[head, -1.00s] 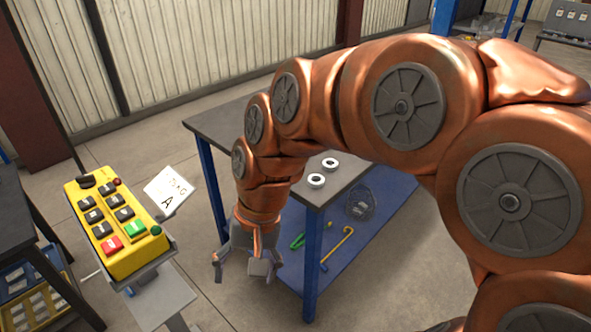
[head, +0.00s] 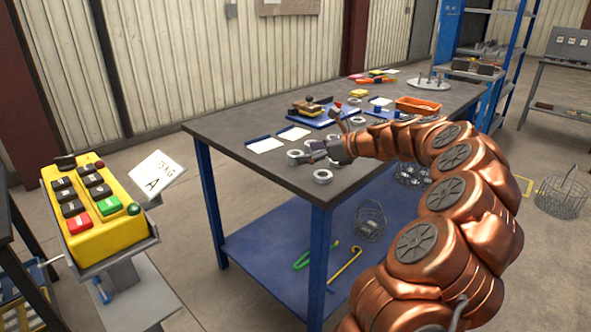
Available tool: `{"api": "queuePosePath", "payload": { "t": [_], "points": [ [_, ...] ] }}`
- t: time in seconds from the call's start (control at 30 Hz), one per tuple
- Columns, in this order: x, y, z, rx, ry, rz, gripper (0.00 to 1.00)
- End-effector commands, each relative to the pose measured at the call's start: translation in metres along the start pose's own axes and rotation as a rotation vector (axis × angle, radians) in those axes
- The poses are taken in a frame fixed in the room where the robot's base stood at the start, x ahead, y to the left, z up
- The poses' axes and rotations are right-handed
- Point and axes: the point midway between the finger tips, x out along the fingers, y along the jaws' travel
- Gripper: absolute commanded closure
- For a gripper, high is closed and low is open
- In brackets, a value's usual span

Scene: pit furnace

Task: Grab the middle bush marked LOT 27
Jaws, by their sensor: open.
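Several pale ring-shaped bushes lie on the dark tabletop (head: 235,125). One bush (head: 322,177) is nearest the front corner, and another bush (head: 294,154) lies behind it to the left. A further ring (head: 336,138) lies just beyond my gripper, partly hidden by it. No LOT 27 marking can be read, so I cannot tell which bush is the middle one. My gripper (head: 318,138) is open over the table, pointing left among the rings, with its fingers spread. I see nothing between its fingers. Whether a finger touches a bush cannot be told.
White cards (head: 265,144) lie left of the rings. A blue tray (head: 318,117) with parts and an orange bin (head: 418,104) are farther back. A yellow button box (head: 92,210) stands at left.

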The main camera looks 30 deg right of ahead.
Motion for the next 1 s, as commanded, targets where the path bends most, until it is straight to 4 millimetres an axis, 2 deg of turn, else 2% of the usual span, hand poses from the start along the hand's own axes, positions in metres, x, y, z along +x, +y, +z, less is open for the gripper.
{"api": "queuePosePath", "payload": {
  "t": [0.03, 0.17, 0.57, 0.83, 1.0],
  "points": [
    [-0.002, -0.01, -0.009, 0.031, -0.005, -0.02, 0.21],
    [-0.001, -0.02, -0.015, 0.069, -0.014, -0.039, 0.21],
    [0.03, -0.023, -0.012, 0.067, -0.013, -0.039, 0.21],
    [0.065, -0.028, -0.008, 0.066, -0.013, -0.04, 0.21],
    [0.071, -0.027, -0.007, 0.066, -0.013, -0.04, 0.21]
  ]
}}
